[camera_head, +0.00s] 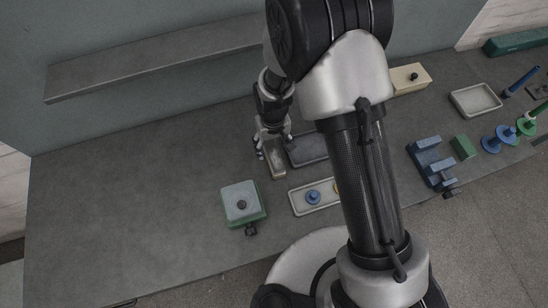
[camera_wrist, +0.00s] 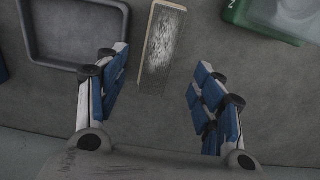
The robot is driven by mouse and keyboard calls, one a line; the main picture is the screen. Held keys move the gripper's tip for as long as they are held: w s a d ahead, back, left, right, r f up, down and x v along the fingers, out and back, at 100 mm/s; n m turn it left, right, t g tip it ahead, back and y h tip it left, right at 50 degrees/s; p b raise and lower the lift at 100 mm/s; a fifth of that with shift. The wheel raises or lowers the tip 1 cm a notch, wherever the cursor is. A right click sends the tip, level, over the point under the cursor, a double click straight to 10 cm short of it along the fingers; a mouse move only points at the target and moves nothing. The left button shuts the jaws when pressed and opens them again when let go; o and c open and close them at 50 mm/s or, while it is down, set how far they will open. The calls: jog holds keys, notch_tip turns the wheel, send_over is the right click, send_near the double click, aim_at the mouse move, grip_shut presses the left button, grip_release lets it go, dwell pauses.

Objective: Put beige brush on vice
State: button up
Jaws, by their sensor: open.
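The beige brush (camera_wrist: 163,42) has a thin beige edge and a broad, grey bristled face. It lies on the worktop, and in the wrist view it runs from the top edge down toward the gap between my fingers. In the head view the brush (camera_head: 276,163) shows just in front of my gripper (camera_head: 268,138). My gripper is open and empty, with its blue-padded fingers (camera_wrist: 158,90) apart, and the brush is not clasped. The blue vice (camera_head: 430,163), with upright jaws and a dark handle, stands on the worktop at right, beyond my arm.
A dark tray (camera_wrist: 72,62) lies left of the brush in the wrist view. A green box with a grey top (camera_head: 243,204) stands at front left. A pale tray (camera_head: 300,206) holds a blue part. A green block (camera_head: 463,147) is beside the vice. The left worktop is clear.

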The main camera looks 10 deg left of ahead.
aim_at(273, 153)
notch_tip(273, 153, down, 4)
jog(key=shift+w+f, duration=0.1)
jog(key=shift+f, duration=0.15)
jog(key=shift+c, duration=0.2)
jog(key=c, duration=1.3)
jog(key=shift+r, duration=0.15)
